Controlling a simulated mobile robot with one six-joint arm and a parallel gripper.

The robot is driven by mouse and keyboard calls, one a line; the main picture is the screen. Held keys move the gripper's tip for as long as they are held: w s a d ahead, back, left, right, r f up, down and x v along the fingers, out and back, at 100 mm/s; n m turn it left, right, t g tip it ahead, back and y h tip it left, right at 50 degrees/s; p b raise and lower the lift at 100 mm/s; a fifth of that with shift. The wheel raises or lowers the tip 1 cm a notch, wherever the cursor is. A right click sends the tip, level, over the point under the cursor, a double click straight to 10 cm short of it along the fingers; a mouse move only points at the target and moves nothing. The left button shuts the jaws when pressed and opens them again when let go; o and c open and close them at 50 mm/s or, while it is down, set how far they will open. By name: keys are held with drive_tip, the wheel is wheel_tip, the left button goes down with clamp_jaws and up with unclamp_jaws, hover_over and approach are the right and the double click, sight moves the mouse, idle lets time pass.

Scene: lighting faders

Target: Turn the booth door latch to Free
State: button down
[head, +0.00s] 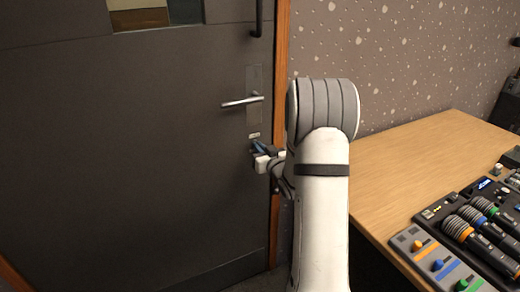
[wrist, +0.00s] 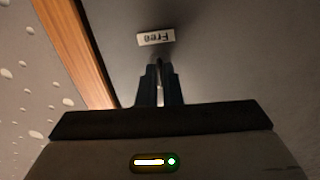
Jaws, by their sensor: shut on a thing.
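The dark booth door (head: 130,150) stands shut at the left of the head view. A small pale label (head: 254,135) sits below the handle plate; in the wrist view the label (wrist: 156,38) reads "Free" upside down. My gripper (head: 258,147) is at the door just below that label. In the wrist view my gripper (wrist: 159,75) has its dark fingers close together on the latch (wrist: 158,63), a thin piece of which shows between the tips. The fingers hide most of the latch, so its exact angle cannot be told.
A silver lever handle (head: 243,101) projects above my gripper. A dark pull bar (head: 257,18) is higher up. The wooden door frame (head: 281,70) runs close to my arm. At right, a wooden desk (head: 420,150) holds microphones (head: 470,235) and a fader panel (head: 436,258).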

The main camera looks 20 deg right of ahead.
drive_tip(key=shift+d+f+m+p, duration=0.1)
drive_tip(key=shift+m+p, duration=0.5)
drive_tip(key=shift+m, duration=8)
drive_tip(key=c, duration=1.6)
unclamp_jaws()
drive_tip(key=s, duration=0.7)
drive_tip(key=shift+s+d, duration=0.15)
drive_tip(key=shift+s, duration=0.25)
